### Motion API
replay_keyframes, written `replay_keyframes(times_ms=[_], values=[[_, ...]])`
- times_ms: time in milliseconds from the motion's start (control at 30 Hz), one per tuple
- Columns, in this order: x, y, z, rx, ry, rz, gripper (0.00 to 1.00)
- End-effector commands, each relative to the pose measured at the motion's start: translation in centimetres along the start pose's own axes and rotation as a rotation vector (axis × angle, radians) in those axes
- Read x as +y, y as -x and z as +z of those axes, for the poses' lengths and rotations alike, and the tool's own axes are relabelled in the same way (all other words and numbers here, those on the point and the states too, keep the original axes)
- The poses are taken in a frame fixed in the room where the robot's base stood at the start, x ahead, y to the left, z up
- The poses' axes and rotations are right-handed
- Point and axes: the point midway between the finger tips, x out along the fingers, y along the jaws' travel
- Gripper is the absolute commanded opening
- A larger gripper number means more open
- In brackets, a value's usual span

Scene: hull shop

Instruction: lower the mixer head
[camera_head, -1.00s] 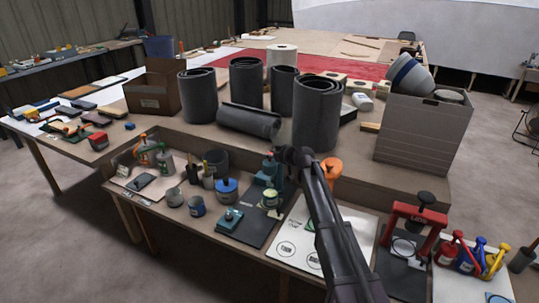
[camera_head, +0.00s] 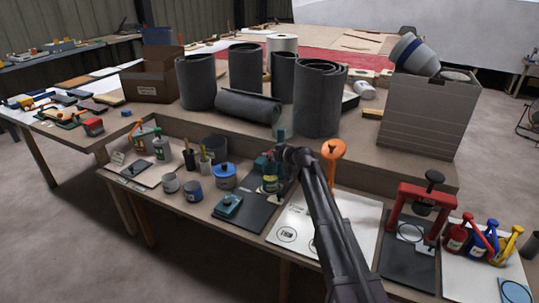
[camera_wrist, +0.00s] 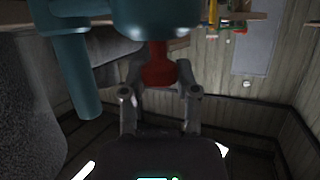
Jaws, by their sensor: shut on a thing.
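The teal mixer (camera_head: 263,165) stands on a dark mat on the lower bench shelf, partly behind the end of my arm. A teal upright part (camera_head: 281,134) shows just above my wrist. In the wrist view, a large rounded teal body (camera_wrist: 155,18) fills the top, with a teal post (camera_wrist: 80,75) to its left. A red knob or grip (camera_wrist: 157,68) hangs below the teal body. My gripper (camera_wrist: 160,92) is shut on this red part, one finger on each side. In the head view my arm hides the fingers and the grip.
An orange-topped thing (camera_head: 333,149) stands close right of my arm. A red press (camera_head: 424,207) is farther right. Dark rolls (camera_head: 317,100) stand on the higher bench behind.

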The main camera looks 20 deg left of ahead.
Motion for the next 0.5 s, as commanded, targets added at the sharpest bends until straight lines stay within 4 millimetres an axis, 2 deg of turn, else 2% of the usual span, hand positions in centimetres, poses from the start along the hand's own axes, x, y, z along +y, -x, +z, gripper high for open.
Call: replay_keyframes(times_ms=[367, 400, 467, 500], values=[[-0.18, -0.06, 0.48, -0.009, 0.006, -0.006, 0.0], [-0.19, -0.06, 0.49, -0.01, 0.006, -0.006, 0.52], [-0.18, -0.06, 0.48, -0.009, 0.006, -0.005, 0.7], [-0.17, -0.07, 0.46, -0.008, 0.006, -0.005, 0.75]])
